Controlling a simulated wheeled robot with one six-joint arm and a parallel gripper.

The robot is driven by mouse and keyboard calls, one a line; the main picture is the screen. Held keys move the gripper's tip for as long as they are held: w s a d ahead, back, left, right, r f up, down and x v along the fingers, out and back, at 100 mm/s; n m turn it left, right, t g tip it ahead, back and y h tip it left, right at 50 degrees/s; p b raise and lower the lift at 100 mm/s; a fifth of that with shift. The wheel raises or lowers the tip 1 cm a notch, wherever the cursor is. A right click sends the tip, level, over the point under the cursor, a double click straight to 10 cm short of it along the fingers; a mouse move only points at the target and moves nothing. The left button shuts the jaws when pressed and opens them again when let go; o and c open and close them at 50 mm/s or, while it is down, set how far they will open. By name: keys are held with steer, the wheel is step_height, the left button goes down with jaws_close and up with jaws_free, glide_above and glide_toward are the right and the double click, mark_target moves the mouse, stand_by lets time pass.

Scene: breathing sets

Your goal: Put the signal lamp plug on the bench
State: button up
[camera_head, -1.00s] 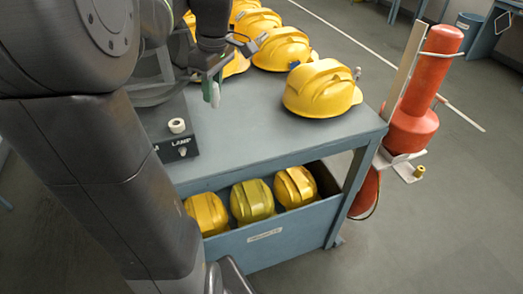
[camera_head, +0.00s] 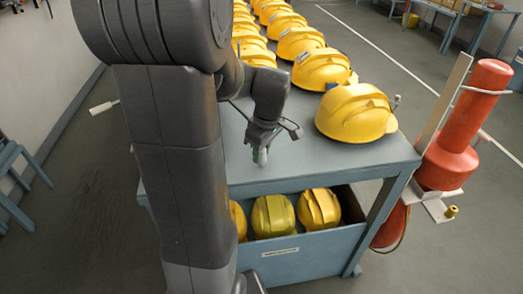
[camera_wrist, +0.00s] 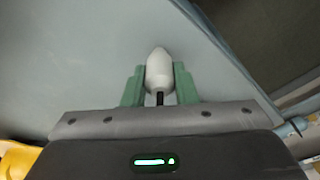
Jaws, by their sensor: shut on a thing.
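My gripper (camera_head: 261,154) is over the front part of the bench (camera_head: 310,160), a blue-grey table. In the wrist view its green fingers (camera_wrist: 160,85) are shut on the signal lamp plug (camera_wrist: 160,70), a pale grey-white rounded body with a dark stem. In the head view only a small pale tip shows below the fingers. The bench top is close under the plug; I cannot tell whether they touch. The lamp box is hidden behind my arm.
Yellow helmets (camera_head: 353,113) stand in rows along the back and right of the bench. More helmets lie in the open drawer (camera_head: 300,250) below. A red cylinder (camera_head: 465,125) stands at the right end. The bench top around my gripper is clear.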

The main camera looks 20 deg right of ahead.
steer(key=shift+f, duration=0.2)
steer(key=o, duration=1)
steer(key=shift+r, duration=0.1)
step_height(320, 180, up, 12)
steer(key=s, duration=0.1)
steer(key=shift+s+d, duration=0.3)
steer(key=shift+d, duration=0.15)
